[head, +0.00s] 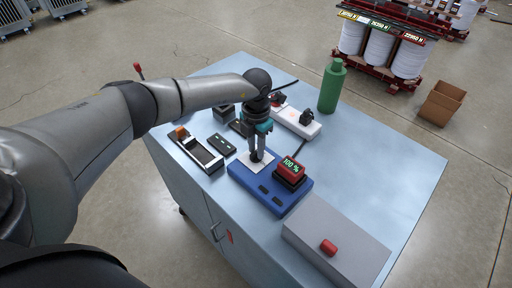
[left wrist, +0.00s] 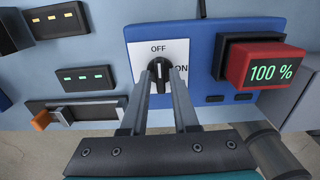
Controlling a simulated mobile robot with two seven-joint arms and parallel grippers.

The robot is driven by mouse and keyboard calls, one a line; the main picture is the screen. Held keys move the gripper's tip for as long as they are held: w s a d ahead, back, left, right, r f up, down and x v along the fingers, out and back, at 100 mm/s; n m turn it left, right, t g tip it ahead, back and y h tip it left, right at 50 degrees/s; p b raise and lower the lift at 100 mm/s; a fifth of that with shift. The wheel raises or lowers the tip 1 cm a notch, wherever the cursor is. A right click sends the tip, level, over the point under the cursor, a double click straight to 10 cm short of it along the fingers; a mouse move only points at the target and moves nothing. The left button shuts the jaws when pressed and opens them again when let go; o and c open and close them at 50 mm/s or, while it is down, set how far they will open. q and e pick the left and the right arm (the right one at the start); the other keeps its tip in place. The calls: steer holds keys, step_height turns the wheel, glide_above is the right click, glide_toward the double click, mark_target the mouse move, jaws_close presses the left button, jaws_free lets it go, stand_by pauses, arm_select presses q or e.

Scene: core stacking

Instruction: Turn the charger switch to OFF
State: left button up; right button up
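The charger is a blue box (head: 266,203) on the table, also in the left wrist view (left wrist: 202,65). Its switch is a black knob (left wrist: 159,73) on a white plate (left wrist: 176,50), marked OFF above and ON at right. The knob's grip stands upright in the picture, roughly in line with OFF. My left gripper (left wrist: 160,78) is at the knob, pointing down, its two fingers apart on either side of the knob's grip. I cannot tell whether they touch it. In the head view the left gripper (head: 257,157) hides the knob. My right gripper is out of view.
A red-framed battery (head: 290,171) reading 100 % sits in the charger, right of the switch. Dark modules (head: 221,144) and a tray with an orange piece (head: 197,152) lie to the left.

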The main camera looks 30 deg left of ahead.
mark_target(256, 151)
arm_select(q)
steer(key=shift+o, duration=1)
steer(key=shift+r, duration=0.1)
step_height(256, 151, up, 15)
